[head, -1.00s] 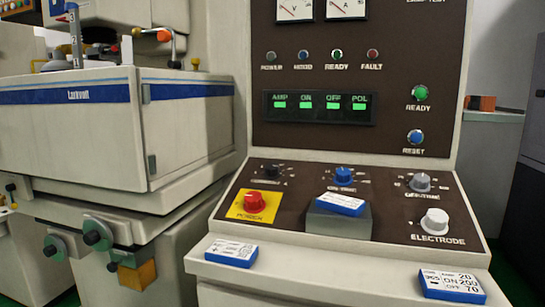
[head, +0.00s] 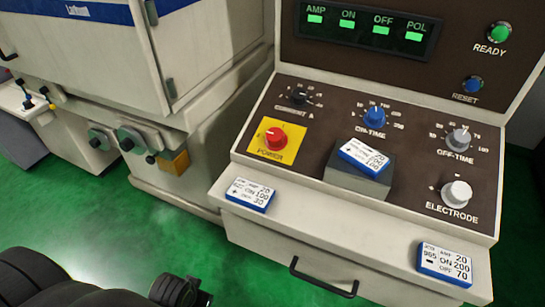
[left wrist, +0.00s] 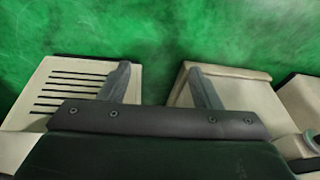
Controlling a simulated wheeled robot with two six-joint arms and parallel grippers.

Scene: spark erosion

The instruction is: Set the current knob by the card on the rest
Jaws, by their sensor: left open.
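The current knob (head: 298,97) is a small black knob at the upper left of the sloping dark panel, with a scale around it. A blue-edged white card (head: 364,157) lies tilted on a grey rest block (head: 352,183) in the middle of the panel; its small print is hard to read. My left gripper (left wrist: 158,68) is open and empty in the left wrist view, over green floor. In the head view, black parts of my left arm show at the lower left, well apart from the panel. My right gripper is in neither view.
A red power knob (head: 275,137), blue on-time knob (head: 375,115), grey off-time knob (head: 459,138) and white electrode knob (head: 456,194) surround the rest. Two other cards, left (head: 250,194) and right (head: 445,262), lie on the front ledge. A drawer handle (head: 322,277) juts out below.

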